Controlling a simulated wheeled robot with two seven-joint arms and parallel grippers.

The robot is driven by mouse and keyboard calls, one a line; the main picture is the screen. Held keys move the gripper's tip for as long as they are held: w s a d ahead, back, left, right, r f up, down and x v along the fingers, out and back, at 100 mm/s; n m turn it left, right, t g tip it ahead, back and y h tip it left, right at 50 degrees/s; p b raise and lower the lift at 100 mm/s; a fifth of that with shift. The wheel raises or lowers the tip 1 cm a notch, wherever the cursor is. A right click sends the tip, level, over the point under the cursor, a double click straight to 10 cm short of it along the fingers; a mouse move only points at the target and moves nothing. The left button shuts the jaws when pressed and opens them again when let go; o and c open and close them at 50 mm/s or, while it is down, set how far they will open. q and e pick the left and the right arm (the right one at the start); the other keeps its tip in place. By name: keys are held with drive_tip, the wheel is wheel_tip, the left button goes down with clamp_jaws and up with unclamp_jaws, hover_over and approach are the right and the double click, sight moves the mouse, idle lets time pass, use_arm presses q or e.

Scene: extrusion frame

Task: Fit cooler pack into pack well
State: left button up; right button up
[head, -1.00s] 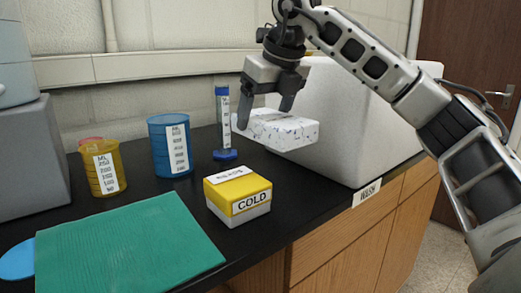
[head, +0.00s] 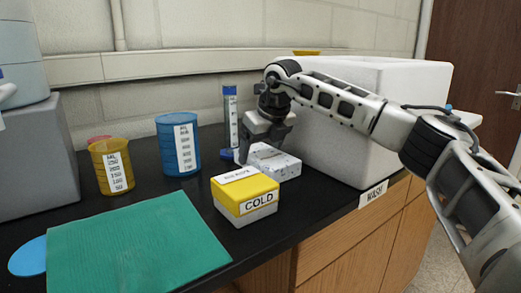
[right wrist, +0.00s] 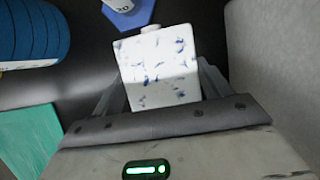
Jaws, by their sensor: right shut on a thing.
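The cooler pack is a white block with blue specks (head: 275,163). My right gripper (head: 257,152) is shut on it from above. The pack is low, at or just above the black bench, behind the yellow-and-white COLD box (head: 245,193) and left of the big white box (head: 345,130). I cannot tell whether it touches the bench. In the right wrist view the pack (right wrist: 157,68) sits between the fingers, its speckled face showing. I cannot make out a pack well; the inside of the white box is hidden. My left gripper is not in view.
A tube with a blue hexagonal base (head: 230,120) stands close behind the gripper. A blue beaker (head: 178,145), an amber beaker (head: 111,168) and a green mat (head: 135,245) are to the left. The WASH label (head: 373,194) marks the bench's front edge.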

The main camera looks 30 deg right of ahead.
drive_tip(key=shift+a, duration=0.1)
drive_tip(key=o, duration=1.2)
drive_tip(key=shift+o, duration=0.2)
